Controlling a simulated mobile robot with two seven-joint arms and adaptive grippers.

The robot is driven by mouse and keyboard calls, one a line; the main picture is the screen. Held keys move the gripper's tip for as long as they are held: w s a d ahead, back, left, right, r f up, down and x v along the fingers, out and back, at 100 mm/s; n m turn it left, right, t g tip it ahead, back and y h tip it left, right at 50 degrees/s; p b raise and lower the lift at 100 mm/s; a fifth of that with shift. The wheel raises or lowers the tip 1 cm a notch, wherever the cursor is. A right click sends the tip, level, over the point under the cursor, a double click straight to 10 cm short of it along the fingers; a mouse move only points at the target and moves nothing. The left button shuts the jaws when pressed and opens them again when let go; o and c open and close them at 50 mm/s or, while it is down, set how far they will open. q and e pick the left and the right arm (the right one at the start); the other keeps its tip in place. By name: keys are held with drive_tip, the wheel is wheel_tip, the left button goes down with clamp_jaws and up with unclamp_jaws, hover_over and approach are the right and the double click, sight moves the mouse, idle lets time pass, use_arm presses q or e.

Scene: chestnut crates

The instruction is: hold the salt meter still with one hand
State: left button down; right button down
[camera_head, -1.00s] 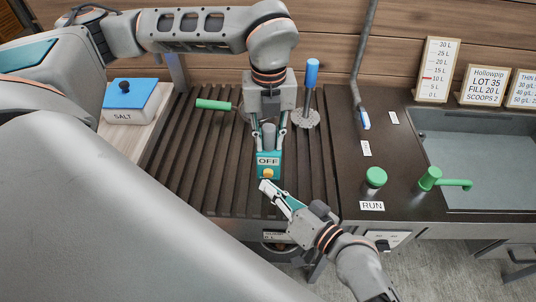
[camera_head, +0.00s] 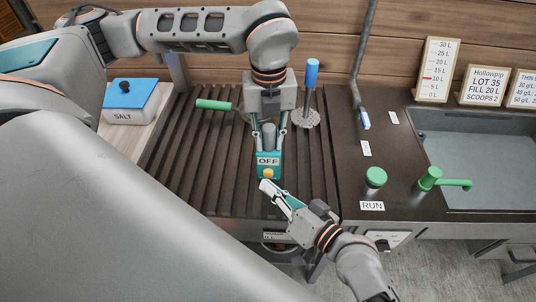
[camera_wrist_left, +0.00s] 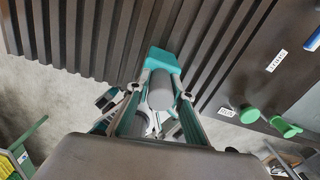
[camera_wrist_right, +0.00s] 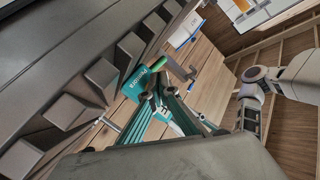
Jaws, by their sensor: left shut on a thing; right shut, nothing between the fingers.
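The salt meter (camera_head: 264,171) is a teal block with a grey upright grip, a display reading OFF and a yellow button on its near face. It stands on the dark slatted rack. My left gripper (camera_head: 268,146) is shut on its grey grip from above; the left wrist view shows the grip (camera_wrist_left: 160,92) between the fingers. My right gripper (camera_head: 265,187) is shut and empty, its tips close in front of the yellow button. Whether they touch it I cannot tell. The meter's teal side (camera_wrist_right: 138,84) also shows in the right wrist view.
A salt box (camera_head: 128,110) with a blue lid stands left. A green RUN button (camera_head: 375,176), a green tap (camera_head: 430,178) and a basin (camera_head: 478,160) are right.

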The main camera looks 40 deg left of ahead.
drive_tip(key=shift+w+a, duration=0.2)
drive_tip(key=shift+w, duration=0.1)
drive_tip(key=shift+w+a, duration=0.25)
drive_tip(key=shift+w, duration=0.2)
idle(1.0)
drive_tip(key=shift+s+d, duration=0.5)
drive_tip(key=shift+s, duration=0.3)
drive_tip(key=shift+s+d, duration=0.45)
drive_tip(key=shift+s, duration=0.25)
drive_tip(key=shift+s+d, duration=0.4)
drive_tip(key=shift+s, duration=0.35)
drive_tip(key=shift+s+d, duration=0.45)
drive_tip(key=shift+s, duration=0.25)
use_arm(q)
drive_tip(key=c, duration=1.7)
unclamp_jaws()
drive_tip(key=shift+r, duration=0.1)
